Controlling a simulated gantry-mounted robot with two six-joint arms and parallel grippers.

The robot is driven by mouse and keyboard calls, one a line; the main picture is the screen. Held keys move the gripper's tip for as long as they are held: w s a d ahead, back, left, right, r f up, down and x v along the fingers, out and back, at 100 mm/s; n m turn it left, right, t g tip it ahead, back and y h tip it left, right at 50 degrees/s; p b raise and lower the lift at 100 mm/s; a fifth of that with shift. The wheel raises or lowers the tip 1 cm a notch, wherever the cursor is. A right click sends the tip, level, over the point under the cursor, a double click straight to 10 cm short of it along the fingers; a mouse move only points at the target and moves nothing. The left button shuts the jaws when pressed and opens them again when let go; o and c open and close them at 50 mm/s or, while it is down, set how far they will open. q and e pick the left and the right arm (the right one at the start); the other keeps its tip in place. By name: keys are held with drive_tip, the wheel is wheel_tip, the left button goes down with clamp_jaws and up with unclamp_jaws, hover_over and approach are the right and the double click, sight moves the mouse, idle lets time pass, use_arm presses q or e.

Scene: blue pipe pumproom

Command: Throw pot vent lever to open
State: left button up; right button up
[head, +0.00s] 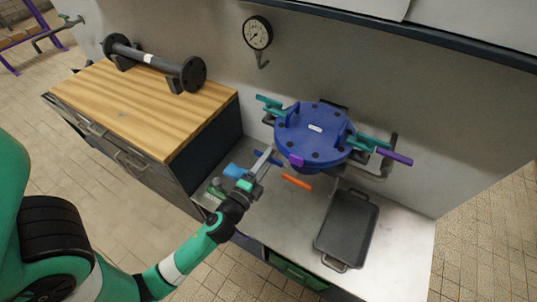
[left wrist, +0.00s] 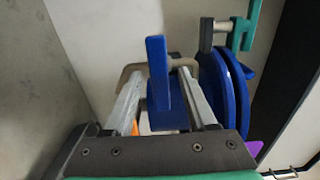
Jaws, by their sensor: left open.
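A blue round pot (head: 316,134) with a bolted lid stands on the bench and also shows in the left wrist view (left wrist: 212,75). A blue lever (head: 273,159) sticks out at its left side; in the left wrist view the blue lever (left wrist: 157,62) stands between my fingers. An orange handle (head: 297,182) is below the pot and a purple handle (head: 396,157) at its right; I cannot tell by label which is the vent lever. My left gripper (head: 265,160) is open around the blue lever, with no clear contact. My right gripper is out of view.
A dark tray (head: 346,228) lies on the bench at right. A wooden-topped cabinet (head: 140,105) with a flanged pipe (head: 152,60) stands at left. A pressure gauge (head: 257,33) hangs on the wall behind. Teal clamps (head: 271,105) project from the pot.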

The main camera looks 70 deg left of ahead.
use_arm(q)
drive_tip(key=shift+x, duration=0.85)
clamp_jaws()
